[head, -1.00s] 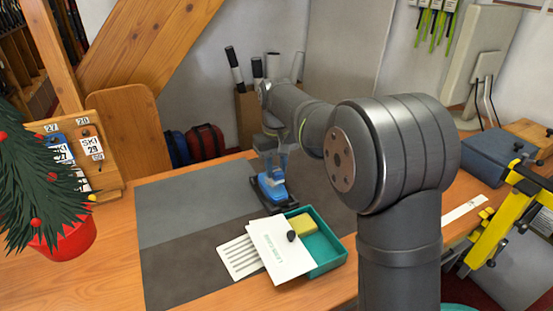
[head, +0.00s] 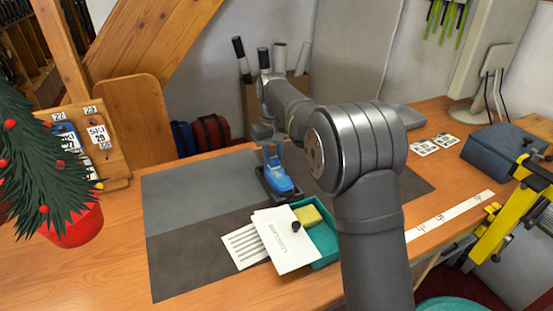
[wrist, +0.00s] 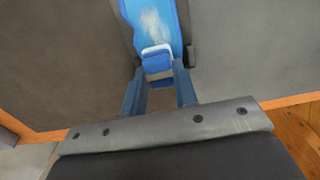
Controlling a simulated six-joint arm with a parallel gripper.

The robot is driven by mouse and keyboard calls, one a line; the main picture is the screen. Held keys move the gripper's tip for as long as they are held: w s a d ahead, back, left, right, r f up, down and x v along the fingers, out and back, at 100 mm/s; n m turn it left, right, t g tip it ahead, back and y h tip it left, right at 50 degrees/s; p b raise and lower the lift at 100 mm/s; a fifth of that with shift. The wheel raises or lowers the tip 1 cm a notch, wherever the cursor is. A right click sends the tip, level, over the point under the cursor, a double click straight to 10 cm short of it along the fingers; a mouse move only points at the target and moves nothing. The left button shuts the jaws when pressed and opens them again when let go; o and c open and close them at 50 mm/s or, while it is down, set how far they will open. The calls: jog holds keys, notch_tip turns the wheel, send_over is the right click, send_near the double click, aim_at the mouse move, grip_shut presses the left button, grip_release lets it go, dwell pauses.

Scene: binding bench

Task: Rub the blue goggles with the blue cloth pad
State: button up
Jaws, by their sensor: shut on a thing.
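In the wrist view the goggles' blue lens (wrist: 152,22) fills the top middle and carries a pale, whitish smear. My gripper (head: 272,153) is above and just behind the goggles. In the wrist view my gripper (wrist: 159,72) is shut on the blue cloth pad (wrist: 157,60), which shows a white edge between the fingers. The pad is at the near end of the lens; I cannot tell whether it touches.
A teal box (head: 327,245) with a yellow block and a white card leaning on it stands in front of the goggles. A small decorated tree (head: 45,165) is at the left. A blue case (head: 497,150) and a yellow clamp (head: 508,205) are at the right. The left mat (head: 195,195) is clear.

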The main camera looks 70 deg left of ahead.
jog(key=shift+r, duration=0.1)
jog(key=shift+d, duration=3.3)
notch_tip(320, 180, up, 8)
